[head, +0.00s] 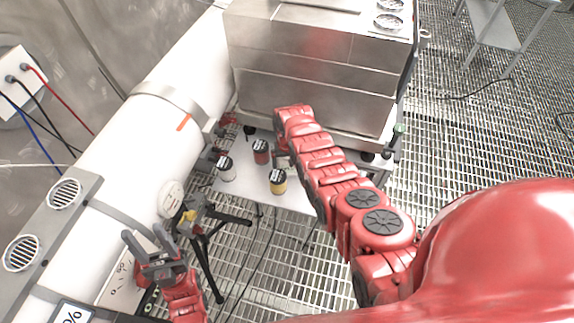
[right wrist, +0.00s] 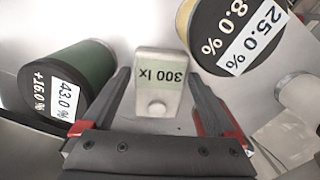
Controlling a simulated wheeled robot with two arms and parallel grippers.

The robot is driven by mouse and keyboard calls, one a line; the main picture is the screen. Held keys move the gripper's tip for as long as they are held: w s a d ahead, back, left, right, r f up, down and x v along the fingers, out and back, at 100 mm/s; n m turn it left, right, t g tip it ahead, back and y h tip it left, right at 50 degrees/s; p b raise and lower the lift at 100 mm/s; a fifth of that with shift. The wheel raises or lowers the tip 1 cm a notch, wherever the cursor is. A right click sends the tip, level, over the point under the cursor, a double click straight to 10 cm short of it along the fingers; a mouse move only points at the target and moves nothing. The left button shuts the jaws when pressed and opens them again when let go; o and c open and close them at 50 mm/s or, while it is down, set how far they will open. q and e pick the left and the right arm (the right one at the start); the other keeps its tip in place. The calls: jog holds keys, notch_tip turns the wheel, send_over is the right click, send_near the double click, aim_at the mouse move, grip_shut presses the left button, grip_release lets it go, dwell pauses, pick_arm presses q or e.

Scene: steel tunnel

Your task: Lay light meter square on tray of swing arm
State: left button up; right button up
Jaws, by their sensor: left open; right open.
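The light meter (right wrist: 158,85), a small pale block with a "300 lx" display and a round knob, shows in the right wrist view. My right gripper (right wrist: 158,76) is open, with one finger on each side of it; I see narrow gaps and cannot tell whether either finger touches. In the head view my right arm hides the meter and that gripper. My left gripper (head: 149,242) is open and empty at lower left, near the large white pipe. A pale round disc (head: 171,198) lies beside the pipe; I cannot tell whether it is the swing arm's tray.
A green can (right wrist: 75,80) and a pale-yellow can (right wrist: 235,35) flank the right gripper. A tripod (head: 207,250) stands near the left gripper. A steel case (head: 310,105) stands behind.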

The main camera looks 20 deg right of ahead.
jog(key=c, duration=1.4)
jog(key=shift+r, duration=0.1)
jog(key=shift+w+r, duration=0.15)
jog(key=shift+r, duration=1.2)
notch_tip(320, 180, up, 6)
jog(key=b, duration=0.2)
jog(key=shift+b, duration=0.4)
notch_tip(320, 180, up, 8)
jog(key=r+p, duration=0.1)
jog(key=p, duration=0.6)
send_over(287, 167)
jog(key=shift+d+r, duration=0.1)
